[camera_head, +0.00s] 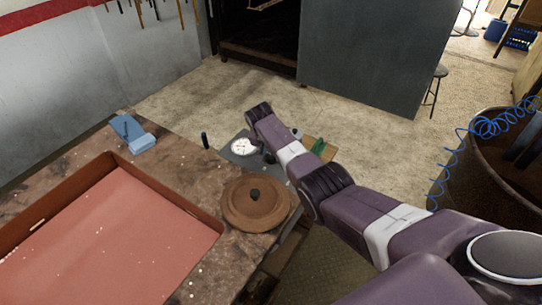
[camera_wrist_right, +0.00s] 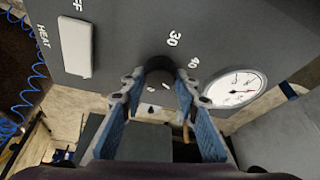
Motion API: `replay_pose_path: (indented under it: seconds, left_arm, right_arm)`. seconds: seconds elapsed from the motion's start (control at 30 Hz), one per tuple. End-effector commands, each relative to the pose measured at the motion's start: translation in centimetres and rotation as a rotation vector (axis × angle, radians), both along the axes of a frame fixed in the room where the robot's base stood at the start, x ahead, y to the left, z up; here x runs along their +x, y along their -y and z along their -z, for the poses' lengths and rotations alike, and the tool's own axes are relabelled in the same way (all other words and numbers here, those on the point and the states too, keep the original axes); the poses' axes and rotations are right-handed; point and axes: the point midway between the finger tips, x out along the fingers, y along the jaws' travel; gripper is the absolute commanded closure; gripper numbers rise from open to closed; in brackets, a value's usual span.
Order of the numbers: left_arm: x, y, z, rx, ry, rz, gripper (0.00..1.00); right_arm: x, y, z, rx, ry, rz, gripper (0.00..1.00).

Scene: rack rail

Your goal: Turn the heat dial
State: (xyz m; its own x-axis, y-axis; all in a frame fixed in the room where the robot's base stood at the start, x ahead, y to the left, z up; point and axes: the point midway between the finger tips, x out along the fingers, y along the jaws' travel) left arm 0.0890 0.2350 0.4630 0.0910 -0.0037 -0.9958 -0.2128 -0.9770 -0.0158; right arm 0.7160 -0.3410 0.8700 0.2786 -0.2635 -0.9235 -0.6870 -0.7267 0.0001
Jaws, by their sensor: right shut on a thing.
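The dark round heat dial (camera_wrist_right: 160,66) is on a grey control panel (camera_wrist_right: 120,25) in the right wrist view. White numbers, one of them 30, are printed beside it. My right gripper (camera_wrist_right: 160,82) has its two blue-padded fingers on either side of the dial, with the tips shut on it. The word HEAT shows at the panel's left. In the head view the panel (camera_head: 233,160) is at the table's right end, and my right arm partly covers it; the dial cannot be made out there. My left gripper is not in view.
A white round gauge (camera_wrist_right: 235,89) and a pale rectangular plate (camera_wrist_right: 75,47) flank the dial. In the head view a brown round lid (camera_head: 240,212), a large red tray (camera_head: 120,240) and a blue block (camera_head: 142,143) are on the table. A blue coiled hose (camera_head: 455,150) hangs at right.

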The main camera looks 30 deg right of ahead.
Motion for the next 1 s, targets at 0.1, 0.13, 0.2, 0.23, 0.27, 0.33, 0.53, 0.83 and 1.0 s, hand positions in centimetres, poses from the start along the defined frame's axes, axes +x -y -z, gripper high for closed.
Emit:
replay_pose_path:
  seconds: [0.1,0.13,0.2,0.23,0.27,0.33,0.53,0.83,1.0]
  left_arm:
    - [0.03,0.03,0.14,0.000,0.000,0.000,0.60]
    - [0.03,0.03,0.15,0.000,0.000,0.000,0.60]
    - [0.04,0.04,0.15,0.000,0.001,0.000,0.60]
    - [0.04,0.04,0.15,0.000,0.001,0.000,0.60]
    - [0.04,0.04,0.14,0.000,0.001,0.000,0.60]
    - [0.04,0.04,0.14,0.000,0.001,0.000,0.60]
    - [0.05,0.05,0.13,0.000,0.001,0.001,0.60]
    - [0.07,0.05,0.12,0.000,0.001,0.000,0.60]
    - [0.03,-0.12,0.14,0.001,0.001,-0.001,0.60]
  right_arm:
    - [0.01,-0.05,0.06,0.001,0.000,0.015,0.95]
    - [0.00,-0.05,0.05,0.001,0.000,0.018,0.95]
    - [0.00,-0.06,0.05,0.002,0.000,0.021,0.95]
    - [-0.01,-0.07,0.05,0.002,-0.001,0.022,0.95]
    - [-0.02,-0.06,0.05,0.002,-0.001,0.022,0.95]
    - [-0.02,-0.06,0.05,0.002,-0.001,0.022,0.95]
    - [-0.02,-0.07,0.05,0.002,-0.001,0.021,0.70]
    - [-0.02,-0.04,0.03,0.001,0.000,0.020,0.54]
    - [-0.01,-0.06,-0.07,0.001,0.000,0.019,0.54]
